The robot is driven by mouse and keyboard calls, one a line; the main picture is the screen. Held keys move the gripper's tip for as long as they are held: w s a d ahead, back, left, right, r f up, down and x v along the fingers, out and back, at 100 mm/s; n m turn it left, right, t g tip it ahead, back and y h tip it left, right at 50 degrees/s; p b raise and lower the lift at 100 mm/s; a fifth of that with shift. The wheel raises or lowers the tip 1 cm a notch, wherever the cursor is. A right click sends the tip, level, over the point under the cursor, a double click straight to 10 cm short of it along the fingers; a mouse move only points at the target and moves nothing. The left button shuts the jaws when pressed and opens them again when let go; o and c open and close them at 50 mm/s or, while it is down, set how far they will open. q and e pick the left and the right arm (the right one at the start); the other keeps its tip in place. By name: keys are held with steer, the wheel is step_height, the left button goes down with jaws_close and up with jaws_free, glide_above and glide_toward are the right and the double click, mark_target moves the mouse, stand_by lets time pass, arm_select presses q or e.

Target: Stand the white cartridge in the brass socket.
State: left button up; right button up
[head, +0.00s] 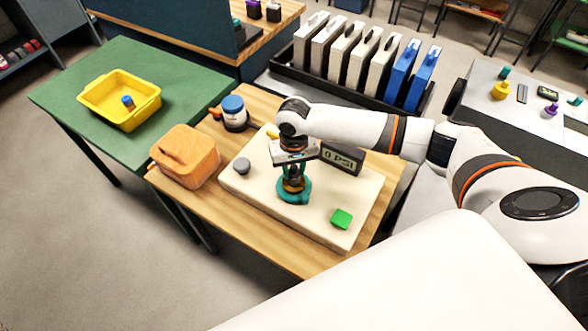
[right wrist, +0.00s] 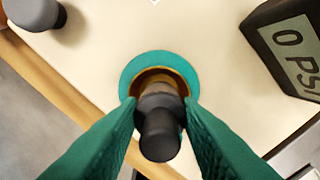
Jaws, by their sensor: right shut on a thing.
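My right gripper (head: 293,180) points down over the cream board (head: 325,225). In the right wrist view its green fingers (right wrist: 160,115) are shut on a dark grey-topped part (right wrist: 158,135). Directly below is a teal ring (right wrist: 130,75) with a brass-coloured inside (right wrist: 148,78), which looks like the brass socket. The ring also shows in the head view (head: 294,196). The held part overlaps the ring's opening; how deep it sits is hidden. Its lower body is mostly hidden, so I cannot tell whether it is the white cartridge. My left gripper is out of view.
The board also carries a grey knob (head: 241,165), a green block (head: 341,218) and a gauge reading "0 PSI" (head: 341,158). An orange case (head: 185,158) and a blue-lidded jar (head: 234,112) stand beside it. A yellow bin (head: 108,108) sits on the green table (head: 60,95).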

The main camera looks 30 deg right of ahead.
steer(key=shift+f, duration=0.6)
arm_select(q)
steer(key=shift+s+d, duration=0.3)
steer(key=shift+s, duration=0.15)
arm_select(e)
steer(key=shift+f, duration=0.3)
steer(key=o, duration=1)
steer(key=shift+c, duration=0.2)
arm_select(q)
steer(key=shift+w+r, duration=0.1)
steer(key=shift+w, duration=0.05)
